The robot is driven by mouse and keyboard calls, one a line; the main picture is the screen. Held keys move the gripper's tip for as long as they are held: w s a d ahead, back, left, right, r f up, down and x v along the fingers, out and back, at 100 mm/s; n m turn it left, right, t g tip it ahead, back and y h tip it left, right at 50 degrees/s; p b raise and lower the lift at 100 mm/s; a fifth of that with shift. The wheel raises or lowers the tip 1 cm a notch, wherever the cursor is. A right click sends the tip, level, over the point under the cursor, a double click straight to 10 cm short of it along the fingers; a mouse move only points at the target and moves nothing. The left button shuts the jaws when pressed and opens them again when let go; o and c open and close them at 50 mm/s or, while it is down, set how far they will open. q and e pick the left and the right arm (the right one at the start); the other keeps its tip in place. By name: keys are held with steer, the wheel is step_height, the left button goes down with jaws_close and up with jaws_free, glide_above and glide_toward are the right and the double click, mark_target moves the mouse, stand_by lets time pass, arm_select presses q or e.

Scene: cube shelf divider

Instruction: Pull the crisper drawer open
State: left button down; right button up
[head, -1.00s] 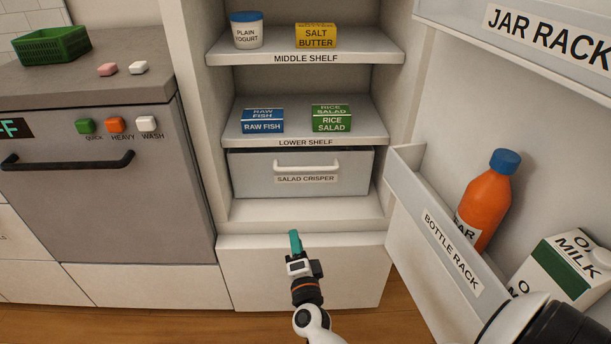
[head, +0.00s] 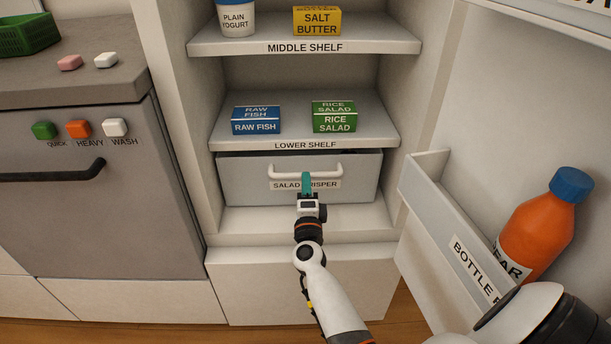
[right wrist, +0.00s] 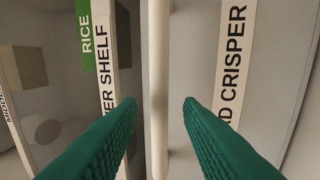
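The salad crisper drawer (head: 240,181) is a pale grey drawer under the lower shelf. It looks shut, with a white bar handle (head: 335,170) across its front. My right gripper (head: 307,180) is in front of the drawer at the handle and covers part of its label. In the right wrist view, the two green fingers (right wrist: 157,103) are apart. The handle bar (right wrist: 158,60) runs between them, and neither finger visibly touches it. My left gripper is not in view.
The lower shelf (head: 240,140) above holds a raw fish box (head: 256,121) and a rice salad box (head: 334,117). The open fridge door at the right carries a bottle rack (head: 445,225) with an orange bottle (head: 540,225). A dishwasher (head: 120,210) stands at the left.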

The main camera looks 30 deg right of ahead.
mark_target(299, 156)
steer(key=shift+x, duration=1.9)
